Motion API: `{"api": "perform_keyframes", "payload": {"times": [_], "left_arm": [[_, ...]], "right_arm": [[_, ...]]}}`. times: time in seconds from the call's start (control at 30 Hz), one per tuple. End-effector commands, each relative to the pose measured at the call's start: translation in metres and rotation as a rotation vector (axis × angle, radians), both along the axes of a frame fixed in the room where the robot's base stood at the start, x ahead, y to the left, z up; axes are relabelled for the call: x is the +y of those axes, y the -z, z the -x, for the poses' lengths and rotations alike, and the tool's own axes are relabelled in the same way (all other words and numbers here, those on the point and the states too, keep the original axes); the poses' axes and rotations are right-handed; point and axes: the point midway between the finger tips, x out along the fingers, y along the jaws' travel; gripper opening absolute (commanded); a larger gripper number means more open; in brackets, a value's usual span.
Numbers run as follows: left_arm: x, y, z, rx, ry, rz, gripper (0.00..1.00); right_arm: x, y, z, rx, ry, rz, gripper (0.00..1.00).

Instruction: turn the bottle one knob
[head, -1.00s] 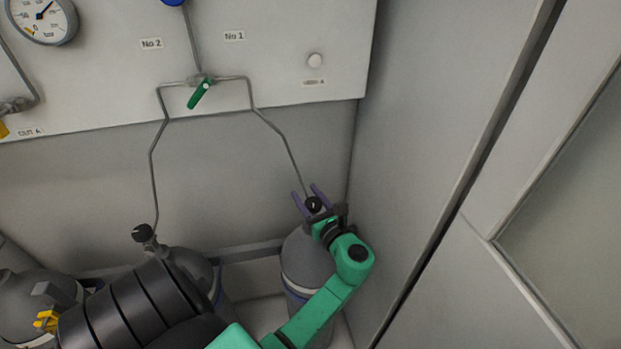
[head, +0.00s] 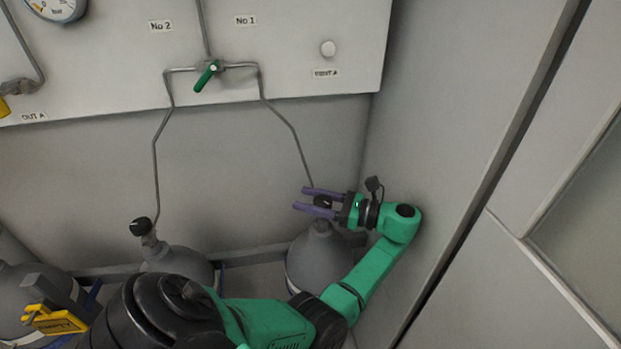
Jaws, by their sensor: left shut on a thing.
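The bottle one knob (head: 322,201) is a small black knob on top of the grey gas bottle (head: 318,262) below the "No 1" label, where the right-hand thin pipe comes down. My left gripper (head: 302,198), with two purple fingers, is shut on this knob. One finger lies on its far side and one on its near side, with the tips pointing left. The fingers hide part of the knob. My green left arm reaches in from below and hides part of the bottle. My right gripper is not in view.
A second bottle (head: 178,262) with a black knob (head: 140,227) stands to the left. A panel (head: 300,60) with a green valve handle (head: 207,76) hangs above. A wall (head: 450,110) is close on the right. A yellow "EMPTY" tag (head: 55,320) is at lower left.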

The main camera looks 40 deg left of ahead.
Motion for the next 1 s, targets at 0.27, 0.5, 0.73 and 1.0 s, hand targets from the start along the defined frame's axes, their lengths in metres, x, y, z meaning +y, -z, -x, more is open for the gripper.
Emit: {"api": "perform_keyframes", "payload": {"times": [0.27,0.5,0.73,1.0], "left_arm": [[-0.0001,-0.0005,0.0015,-0.003,-0.049,-0.003,0.0],[-0.0001,-0.0008,0.0016,-0.002,-0.051,-0.003,0.0],[-0.0001,-0.0007,0.0015,-0.002,-0.051,-0.003,0.84],[-0.0002,-0.0002,0.0016,0.0,-0.05,-0.001,0.84]], "right_arm": [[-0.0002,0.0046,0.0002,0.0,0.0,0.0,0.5],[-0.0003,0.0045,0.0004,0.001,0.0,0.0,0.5],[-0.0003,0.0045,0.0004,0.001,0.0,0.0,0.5],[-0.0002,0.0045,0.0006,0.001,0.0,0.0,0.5]]}}
